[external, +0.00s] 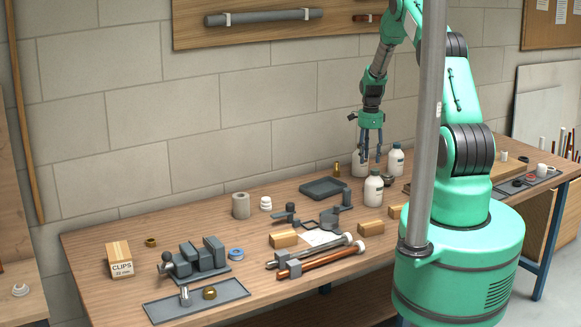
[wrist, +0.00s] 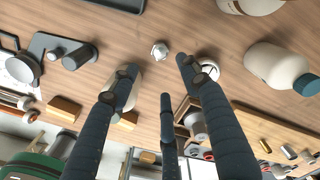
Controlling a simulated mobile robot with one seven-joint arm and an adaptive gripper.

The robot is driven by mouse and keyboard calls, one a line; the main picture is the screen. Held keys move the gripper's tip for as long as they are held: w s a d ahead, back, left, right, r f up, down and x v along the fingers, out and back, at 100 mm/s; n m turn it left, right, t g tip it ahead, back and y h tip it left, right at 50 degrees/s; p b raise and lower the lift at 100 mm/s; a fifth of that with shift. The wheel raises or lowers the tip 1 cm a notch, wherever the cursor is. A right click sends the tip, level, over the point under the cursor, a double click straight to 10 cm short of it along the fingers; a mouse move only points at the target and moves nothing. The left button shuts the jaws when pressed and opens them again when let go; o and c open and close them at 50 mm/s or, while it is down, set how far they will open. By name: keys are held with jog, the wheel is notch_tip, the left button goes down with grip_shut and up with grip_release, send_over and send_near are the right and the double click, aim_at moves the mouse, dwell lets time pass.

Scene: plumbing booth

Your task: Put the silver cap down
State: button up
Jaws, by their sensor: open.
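My gripper (external: 371,154) hangs pointing down above the back of the workbench, among the white bottles. In the wrist view its fingers (wrist: 160,78) are spread apart with nothing between them. A small pale silvery piece (wrist: 160,49), which looks like the silver cap, rests on the wood just beyond the fingertips, apart from them. I cannot make out this piece in the external view, where bottles and fingers may hide it. A round pale piece (wrist: 210,72) is partly hidden behind the right finger.
White bottles (external: 373,188) stand close around my gripper; one (wrist: 275,70) is at right in the wrist view. A dark tray (external: 323,188) and a grey bracketed fixture (external: 328,218) lie to the left. Wooden blocks (external: 284,239) and pipes (external: 320,262) are nearer the front.

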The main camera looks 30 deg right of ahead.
jog(key=shift+r, duration=0.1)
jog(key=s+a+r+n+t, duration=0.1)
jog(key=s+a+r+n, duration=0.4)
jog(key=r, duration=0.7)
jog(key=s+a+r+n+t, duration=0.1)
jog(key=s+a+r+n, duration=0.15)
jog(key=a+r, duration=0.7)
jog(key=s+a+r+n+t, duration=0.1)
jog(key=s+a+r+n, duration=0.3)
jog(key=r, duration=1)
jog(key=s+a+r+n+t, duration=0.1)
jog(key=s+a+r+n, duration=0.2)
jog(key=s, duration=0.4)
jog(key=s+a+r+n, duration=0.2)
jog(key=s+a+r, duration=0.2)
jog(key=s+r, duration=0.25)
jog(key=s+a+n+t, duration=0.1)
jog(key=s+a+n, duration=0.1)
jog(key=s, duration=0.7)
jog(key=s+a+n, duration=0.3)
jog(key=s+n, duration=0.1)
jog(key=s, duration=0.5)
jog(key=shift+s+a+t, duration=0.2)
jog(key=shift+a+t, duration=0.1)
jog(key=shift+t, duration=0.1)
jog(key=shift+n, duration=0.25)
notch_tip(320, 180, down, 16)
jog(key=b, duration=1.6)
jog(key=shift+r, duration=0.2)
